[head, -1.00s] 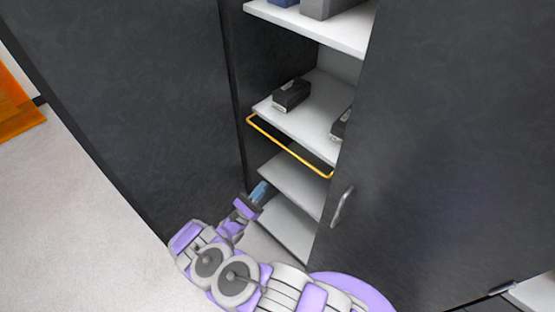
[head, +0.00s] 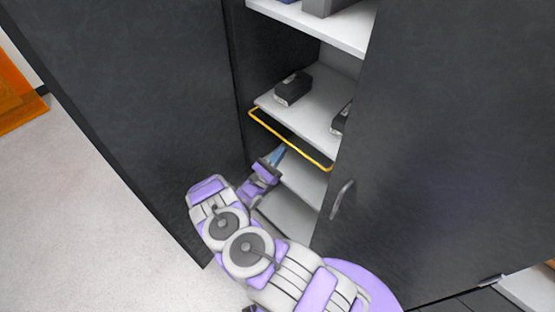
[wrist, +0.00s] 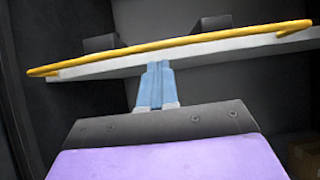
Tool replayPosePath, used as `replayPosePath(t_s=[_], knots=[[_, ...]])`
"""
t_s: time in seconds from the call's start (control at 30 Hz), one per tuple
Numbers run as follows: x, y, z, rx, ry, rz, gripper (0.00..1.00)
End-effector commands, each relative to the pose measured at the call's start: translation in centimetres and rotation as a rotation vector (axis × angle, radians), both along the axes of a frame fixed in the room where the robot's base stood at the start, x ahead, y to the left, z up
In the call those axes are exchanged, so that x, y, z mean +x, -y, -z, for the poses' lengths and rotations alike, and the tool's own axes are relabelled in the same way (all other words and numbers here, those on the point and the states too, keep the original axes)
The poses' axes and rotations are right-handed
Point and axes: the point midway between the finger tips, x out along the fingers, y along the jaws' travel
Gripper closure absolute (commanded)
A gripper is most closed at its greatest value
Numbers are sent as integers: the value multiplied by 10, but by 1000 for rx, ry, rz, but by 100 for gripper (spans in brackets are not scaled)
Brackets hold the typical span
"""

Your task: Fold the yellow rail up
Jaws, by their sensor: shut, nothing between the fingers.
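The yellow rail (head: 290,140) is a thin bar with bent ends along the front of a white shelf inside the dark cabinet. In the wrist view the yellow rail (wrist: 180,44) runs across the upper picture, in front of the shelf edge. My gripper (head: 279,151) is just below the rail in the head view, with its blue fingers pointing up toward it. In the wrist view my gripper (wrist: 157,68) is shut and empty, its tips just under the shelf edge. Whether the tips touch the rail or shelf I cannot tell.
Black boxes (head: 293,88) sit on the shelf (head: 300,115) above the rail. Lower white shelves (head: 301,180) lie behind my gripper. The right door (head: 440,150) with a curved handle (head: 342,199) and the dark left panel (head: 130,90) flank the opening.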

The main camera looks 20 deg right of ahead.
Motion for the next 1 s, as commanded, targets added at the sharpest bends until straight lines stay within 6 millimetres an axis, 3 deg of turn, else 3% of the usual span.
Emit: replayPosePath(t_s=[0.67, 1.0], knots=[[0, 2, -11, 5, -2, -1, 100], [0, 1, -16, 86, -31, 0, 100]])
